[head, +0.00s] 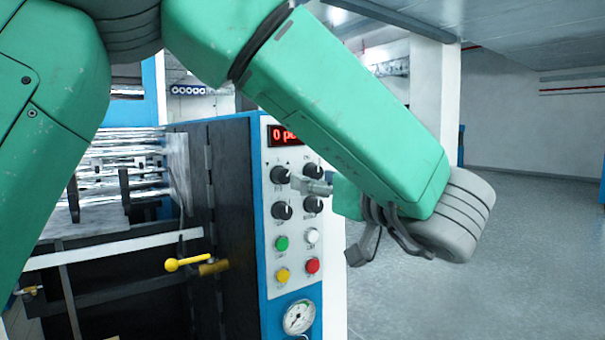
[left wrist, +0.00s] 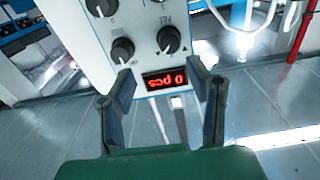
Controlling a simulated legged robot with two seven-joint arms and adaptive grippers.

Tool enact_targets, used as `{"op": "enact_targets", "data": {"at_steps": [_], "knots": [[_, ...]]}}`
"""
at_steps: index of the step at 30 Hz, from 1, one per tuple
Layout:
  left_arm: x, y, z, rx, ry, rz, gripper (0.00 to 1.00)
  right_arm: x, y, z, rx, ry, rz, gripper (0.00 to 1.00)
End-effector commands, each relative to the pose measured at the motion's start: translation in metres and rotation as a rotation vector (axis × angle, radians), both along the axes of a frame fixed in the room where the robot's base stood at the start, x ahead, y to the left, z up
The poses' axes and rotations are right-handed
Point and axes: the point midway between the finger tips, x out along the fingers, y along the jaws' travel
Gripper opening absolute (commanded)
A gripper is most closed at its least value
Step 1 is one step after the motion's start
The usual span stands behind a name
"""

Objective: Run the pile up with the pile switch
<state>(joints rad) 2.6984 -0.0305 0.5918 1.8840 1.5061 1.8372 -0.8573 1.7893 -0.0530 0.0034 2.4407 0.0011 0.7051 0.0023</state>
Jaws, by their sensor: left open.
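My left gripper (head: 316,185) is in front of the knobs, fingers pointing at the panel. In the left wrist view my left gripper (left wrist: 160,74) is open and empty, its fingers spread around the display's image, short of the knobs. My right gripper is out of view.
Green (head: 282,243), white (head: 313,236), yellow (head: 283,276) and red (head: 313,265) buttons and a gauge (head: 299,317) sit lower on the panel. A yellow handle (head: 185,264) sticks out left of the panel. Floor to the right is clear.

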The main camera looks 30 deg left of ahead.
Motion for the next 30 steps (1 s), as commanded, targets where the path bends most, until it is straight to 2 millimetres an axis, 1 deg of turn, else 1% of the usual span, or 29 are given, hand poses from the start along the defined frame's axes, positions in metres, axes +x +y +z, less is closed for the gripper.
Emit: {"op": "enact_targets", "data": {"at_steps": [1,3,6,7,10,14,19,20,21,23,30], "knots": [[0.003,0.015,0.0,-0.006,0.003,0.005,0.46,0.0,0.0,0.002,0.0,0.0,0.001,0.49],[0.007,0.031,-0.002,-0.011,0.004,0.005,0.46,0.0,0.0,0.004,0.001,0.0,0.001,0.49],[0.012,0.047,-0.003,-0.017,0.003,0.004,0.46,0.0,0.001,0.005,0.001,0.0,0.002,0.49],[0.012,0.05,-0.003,-0.016,0.002,0.004,0.46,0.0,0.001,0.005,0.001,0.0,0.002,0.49],[0.015,0.051,-0.002,-0.013,0.001,0.003,0.46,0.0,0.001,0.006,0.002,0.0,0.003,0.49],[0.015,0.044,0.0,-0.004,0.001,0.007,0.46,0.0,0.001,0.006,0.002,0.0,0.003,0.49],[0.016,0.04,0.0,-0.001,0.0,0.007,0.46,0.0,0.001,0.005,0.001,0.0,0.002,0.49],[0.015,0.04,0.0,-0.002,0.001,0.006,0.35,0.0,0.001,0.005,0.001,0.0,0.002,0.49],[0.015,0.041,0.0,-0.002,0.001,0.006,0.21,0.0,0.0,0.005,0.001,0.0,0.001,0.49],[0.015,0.042,0.0,-0.003,0.0,0.004,0.0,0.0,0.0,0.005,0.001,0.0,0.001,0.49],[0.017,0.044,0.0,-0.005,-0.002,0.001,0.0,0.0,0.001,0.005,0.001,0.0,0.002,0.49]]}}
